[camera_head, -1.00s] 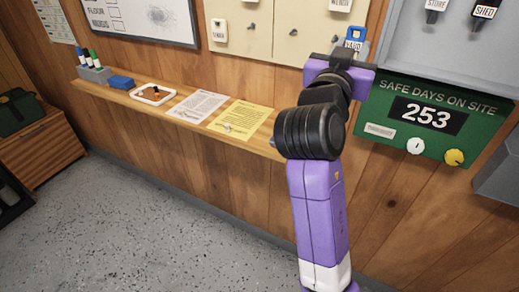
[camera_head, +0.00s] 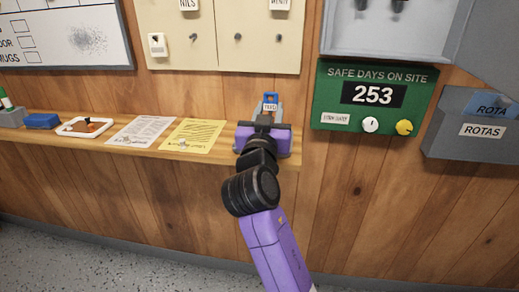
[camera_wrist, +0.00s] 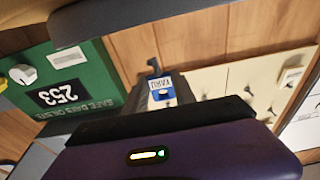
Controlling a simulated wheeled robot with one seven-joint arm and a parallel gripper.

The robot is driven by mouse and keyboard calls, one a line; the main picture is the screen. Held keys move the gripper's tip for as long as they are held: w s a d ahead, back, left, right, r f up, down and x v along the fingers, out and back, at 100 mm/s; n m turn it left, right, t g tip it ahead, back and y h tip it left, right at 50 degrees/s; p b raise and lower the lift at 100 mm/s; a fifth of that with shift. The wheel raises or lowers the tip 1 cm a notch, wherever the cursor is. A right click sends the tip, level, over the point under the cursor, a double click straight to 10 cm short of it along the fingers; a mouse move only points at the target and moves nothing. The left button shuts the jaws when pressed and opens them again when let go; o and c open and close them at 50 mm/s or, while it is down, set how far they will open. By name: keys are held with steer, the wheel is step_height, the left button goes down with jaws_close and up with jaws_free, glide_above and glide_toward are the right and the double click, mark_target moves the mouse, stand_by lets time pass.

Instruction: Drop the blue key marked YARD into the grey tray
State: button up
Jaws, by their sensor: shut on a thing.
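The blue key tag marked YARD (camera_head: 270,104) is held upright at the tip of my gripper (camera_head: 267,119), which is shut on it. The blue tag with its white label also shows in the wrist view (camera_wrist: 161,92), just beyond the dark edge of my gripper. My gripper is over the right end of the wooden shelf. Grey-blue edges show beside the key there. They may belong to the grey tray, but my gripper hides most of that spot and I cannot tell for sure. Whether the key touches anything is not clear.
The wooden shelf (camera_head: 222,134) holds a yellow sheet (camera_head: 193,134), a white sheet (camera_head: 141,131), a white dish (camera_head: 66,129) and a blue block (camera_head: 42,121). A cream key board (camera_head: 215,55) hangs above. The green sign (camera_head: 330,92) and grey rotas box (camera_head: 455,153) are right.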

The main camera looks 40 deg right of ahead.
steer(key=shift+f+b, duration=0.75)
steer(key=shift+f, duration=0.85)
steer(key=o, duration=1.2)
steer(key=v, duration=0.7)
steer(key=shift+s+a, duration=0.3)
